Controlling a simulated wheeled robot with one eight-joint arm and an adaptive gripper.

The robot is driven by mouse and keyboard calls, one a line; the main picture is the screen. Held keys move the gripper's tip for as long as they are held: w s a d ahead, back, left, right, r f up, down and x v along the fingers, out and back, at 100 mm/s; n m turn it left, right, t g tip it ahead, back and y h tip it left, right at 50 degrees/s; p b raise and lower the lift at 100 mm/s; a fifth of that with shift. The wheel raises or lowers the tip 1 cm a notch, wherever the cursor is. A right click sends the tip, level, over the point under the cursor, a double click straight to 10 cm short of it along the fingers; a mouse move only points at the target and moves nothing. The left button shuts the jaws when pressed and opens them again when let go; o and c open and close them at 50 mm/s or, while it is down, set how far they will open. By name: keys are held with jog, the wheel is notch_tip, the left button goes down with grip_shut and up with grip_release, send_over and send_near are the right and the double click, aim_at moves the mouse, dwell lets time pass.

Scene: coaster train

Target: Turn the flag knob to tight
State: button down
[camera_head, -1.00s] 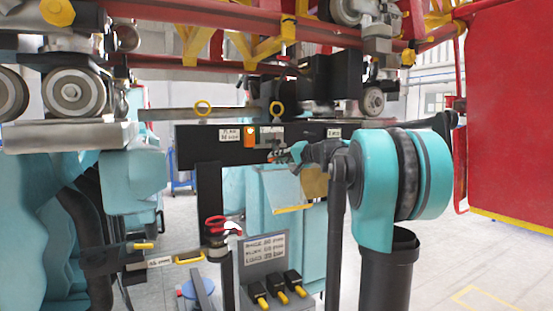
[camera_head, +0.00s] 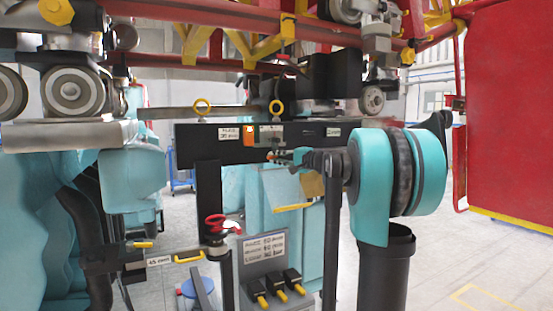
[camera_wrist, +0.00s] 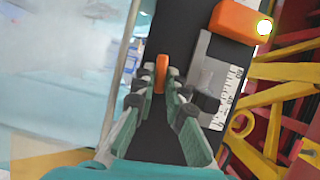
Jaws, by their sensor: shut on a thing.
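The flag knob (camera_wrist: 161,72) is a small orange piece in front of a black panel. It stands between my fingertips in the wrist view. My gripper (camera_wrist: 161,84), with teal and dark fingers, is shut on it. In the head view my gripper (camera_head: 280,156) reaches in from the right, just below the black beam (camera_head: 310,135). The knob is a tiny orange-red spot (camera_head: 270,155) at its tips there, partly hidden by the fingers. I cannot read any marking for the knob's angle.
An orange block (camera_head: 249,136) and white labels sit on the beam. A red handwheel (camera_head: 217,222) and a panel with several yellow-tipped levers (camera_head: 279,285) stand below. Train wheels and red rails hang close above. A large red panel (camera_head: 508,110) is at right.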

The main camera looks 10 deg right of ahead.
jog(key=shift+f+m, duration=0.1)
jog(key=shift+m, duration=0.3)
dwell(0.8)
jog(key=c, duration=1.6)
grip_release()
jog(key=v, duration=0.8)
jog(key=shift+o, duration=0.5)
jog(key=shift+f, duration=0.15)
